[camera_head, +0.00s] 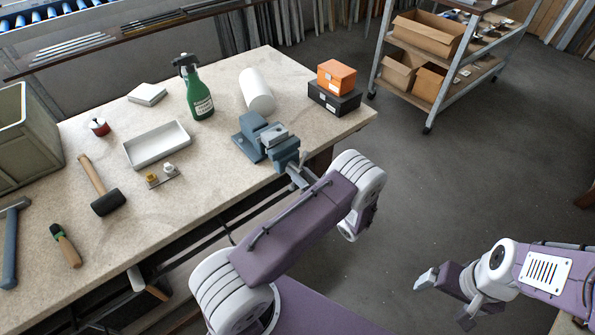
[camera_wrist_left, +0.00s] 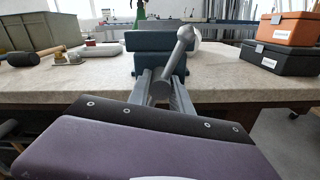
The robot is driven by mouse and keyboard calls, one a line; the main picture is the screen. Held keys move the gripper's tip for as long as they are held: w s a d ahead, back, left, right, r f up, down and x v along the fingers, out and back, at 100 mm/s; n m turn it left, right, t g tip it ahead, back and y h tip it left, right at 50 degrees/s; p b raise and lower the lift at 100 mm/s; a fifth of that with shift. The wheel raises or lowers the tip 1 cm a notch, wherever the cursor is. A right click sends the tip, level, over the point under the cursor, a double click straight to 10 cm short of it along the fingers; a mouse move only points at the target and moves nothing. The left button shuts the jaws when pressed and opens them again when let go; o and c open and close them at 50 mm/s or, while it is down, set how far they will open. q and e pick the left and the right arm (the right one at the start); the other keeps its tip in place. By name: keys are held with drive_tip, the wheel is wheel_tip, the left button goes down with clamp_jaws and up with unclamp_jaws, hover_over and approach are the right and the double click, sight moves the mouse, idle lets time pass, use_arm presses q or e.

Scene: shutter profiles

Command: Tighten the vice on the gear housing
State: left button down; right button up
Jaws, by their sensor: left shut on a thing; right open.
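The blue-grey vice (camera_head: 250,137) sits at the front edge of the bench. A lighter grey block, which looks like the gear housing (camera_head: 273,134), is between its jaws. In the left wrist view the vice (camera_wrist_left: 150,42) is straight ahead, with its tilted handle bar (camera_wrist_left: 183,42) and round knob in front; the housing cannot be made out there. My left gripper (camera_wrist_left: 163,88) is shut on the handle at the screw end; in the head view my arm partly hides it. My right gripper (camera_head: 445,302) is open and empty over the floor, away from the bench.
An orange box (camera_head: 337,76) on a black box (camera_head: 334,98), a white cylinder (camera_head: 257,91) and a green spray bottle (camera_head: 198,92) stand behind the vice. A white tray (camera_head: 157,144) and mallet (camera_head: 101,188) lie left.

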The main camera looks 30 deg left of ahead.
use_arm(q)
drive_tip(key=m+p, duration=0.1)
drive_tip(key=m, duration=0.5)
drive_tip(key=shift+r, duration=0.1)
drive_tip(key=m, duration=0.3)
drive_tip(key=shift+m, duration=0.4)
drive_tip(key=shift+m+p, duration=0.35)
drive_tip(key=shift+m, duration=1.15)
drive_tip(key=c, duration=1.2)
unclamp_jaws()
drive_tip(key=shift+o, duration=0.2)
drive_tip(key=shift+d, duration=0.1)
